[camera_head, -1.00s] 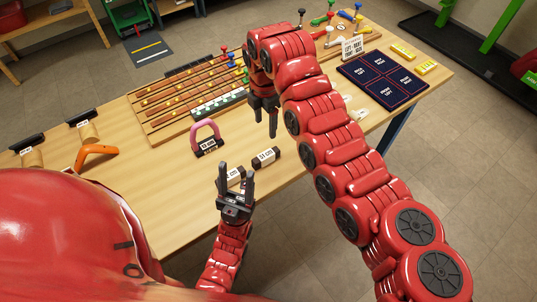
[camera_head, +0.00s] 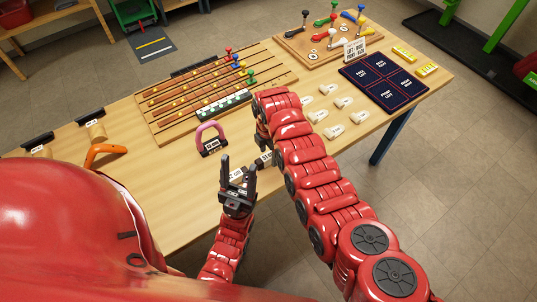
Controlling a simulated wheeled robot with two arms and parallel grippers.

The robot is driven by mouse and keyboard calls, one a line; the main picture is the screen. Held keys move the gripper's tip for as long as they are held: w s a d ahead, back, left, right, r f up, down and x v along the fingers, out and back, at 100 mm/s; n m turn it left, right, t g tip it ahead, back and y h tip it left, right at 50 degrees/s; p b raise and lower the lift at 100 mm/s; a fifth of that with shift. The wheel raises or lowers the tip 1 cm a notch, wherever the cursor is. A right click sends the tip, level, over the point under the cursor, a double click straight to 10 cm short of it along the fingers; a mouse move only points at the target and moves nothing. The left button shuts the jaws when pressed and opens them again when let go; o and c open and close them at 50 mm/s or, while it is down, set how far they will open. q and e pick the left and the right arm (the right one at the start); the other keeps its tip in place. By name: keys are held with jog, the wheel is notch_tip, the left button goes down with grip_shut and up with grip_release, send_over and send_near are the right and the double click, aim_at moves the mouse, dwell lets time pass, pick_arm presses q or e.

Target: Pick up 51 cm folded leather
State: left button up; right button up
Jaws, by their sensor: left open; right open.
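The 51 cm folded leather (camera_head: 265,158) is a small dark piece with a white label, lying on the wooden table near the middle. Part of it is hidden by my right arm. A second piece with a white label (camera_head: 236,175) lies to its left, partly behind my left gripper. My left gripper (camera_head: 238,168) is open and empty, fingers pointing up in the picture, just left of the 51 cm leather. My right gripper (camera_head: 262,139) is open, close to the leather's far side and mostly hidden by its own arm. I cannot tell whether it touches the leather.
A pink-handled tool (camera_head: 211,138) stands behind the leathers. A rack of wooden rails (camera_head: 205,92) lies beyond it. Several pale pieces (camera_head: 335,105) and a dark blue mat (camera_head: 384,80) are to the right. An orange tool (camera_head: 103,150) lies left. The table between is bare.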

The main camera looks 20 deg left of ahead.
jog(key=shift+f, duration=0.95)
jog(key=shift+c, duration=0.3)
grip_shut()
